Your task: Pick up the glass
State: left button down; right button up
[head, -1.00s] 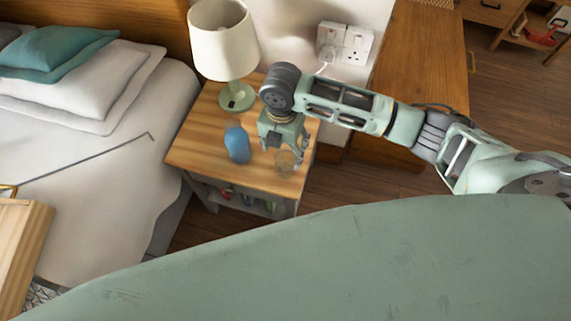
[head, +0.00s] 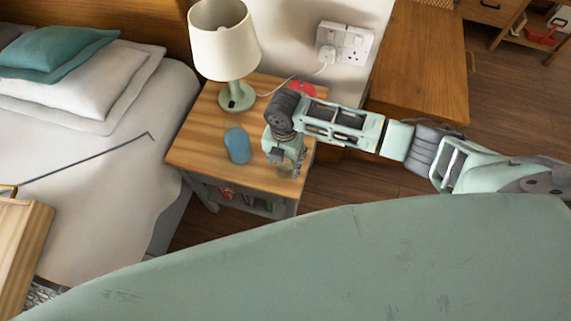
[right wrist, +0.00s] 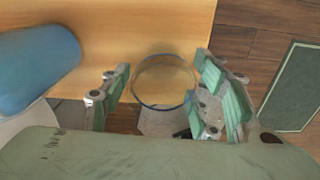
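The glass (right wrist: 162,82) is clear with a thin dark round rim. In the right wrist view it stands near the edge of the wooden nightstand (right wrist: 115,22), seen from above. My right gripper (right wrist: 163,76) is open, with one finger on each side of the glass and a visible gap on both sides. In the head view my right gripper (head: 288,161) is low over the nightstand's right front part and largely hides the glass. My left gripper is in neither view.
A blue object (head: 237,145) stands left of the gripper on the nightstand; it also shows in the wrist view (right wrist: 35,68). A lamp (head: 224,42) and a red item (head: 303,89) are further back. The bed (head: 90,200) is at left.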

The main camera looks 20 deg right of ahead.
jog(key=c, duration=1)
jog(key=shift+o, duration=0.2)
